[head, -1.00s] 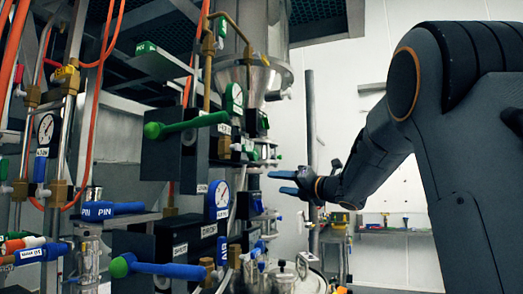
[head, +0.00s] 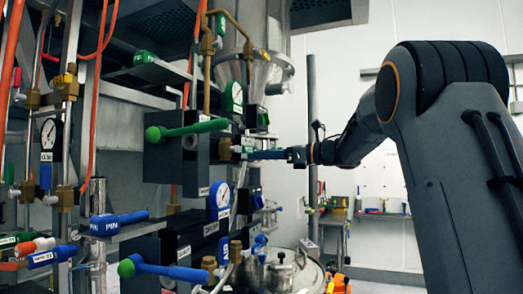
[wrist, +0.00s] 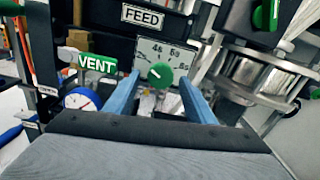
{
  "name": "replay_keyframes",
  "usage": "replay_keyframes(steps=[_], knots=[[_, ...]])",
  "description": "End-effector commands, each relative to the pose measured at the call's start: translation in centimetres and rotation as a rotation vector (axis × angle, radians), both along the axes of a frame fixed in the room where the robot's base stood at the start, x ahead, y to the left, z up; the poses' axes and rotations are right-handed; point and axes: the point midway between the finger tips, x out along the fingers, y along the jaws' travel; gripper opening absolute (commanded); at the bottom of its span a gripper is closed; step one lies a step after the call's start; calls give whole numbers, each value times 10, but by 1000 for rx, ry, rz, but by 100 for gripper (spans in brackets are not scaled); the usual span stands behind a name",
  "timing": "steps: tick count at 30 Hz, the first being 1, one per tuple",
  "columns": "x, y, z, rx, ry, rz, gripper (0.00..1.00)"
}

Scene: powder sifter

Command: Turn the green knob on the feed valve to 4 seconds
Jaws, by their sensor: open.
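The green knob (wrist: 160,75) of the feed valve shows in the wrist view, with a small white mark on its face. It sits in front of a pale dial plate (wrist: 163,50) with numbers near its upper and right edges, below a FEED label (wrist: 143,16). My gripper (wrist: 160,79) is open, its two blue fingers on either side of the knob. I cannot tell whether they touch it. In the head view my gripper (head: 252,155) reaches left to the valve panel, and I cannot make out the knob there.
A green VENT label (wrist: 97,64) and a blue-rimmed gauge (wrist: 82,99) lie left of the fingers. A metal cylinder (wrist: 258,72) stands close on the right. In the head view, a green-handled valve (head: 190,128) and a blue-handled valve (head: 165,269) jut out from the panel.

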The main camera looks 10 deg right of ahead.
Motion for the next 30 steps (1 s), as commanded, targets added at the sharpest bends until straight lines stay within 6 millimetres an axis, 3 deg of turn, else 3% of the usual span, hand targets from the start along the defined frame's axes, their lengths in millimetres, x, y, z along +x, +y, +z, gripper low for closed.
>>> replay_keyframes(steps=[11, 18, 30], knots=[[4, 6, -1, 1, 2, 0, 50], [4, 6, -1, 1, 2, 0, 10], [4, 6, -2, 45, 61, 0, 9]])
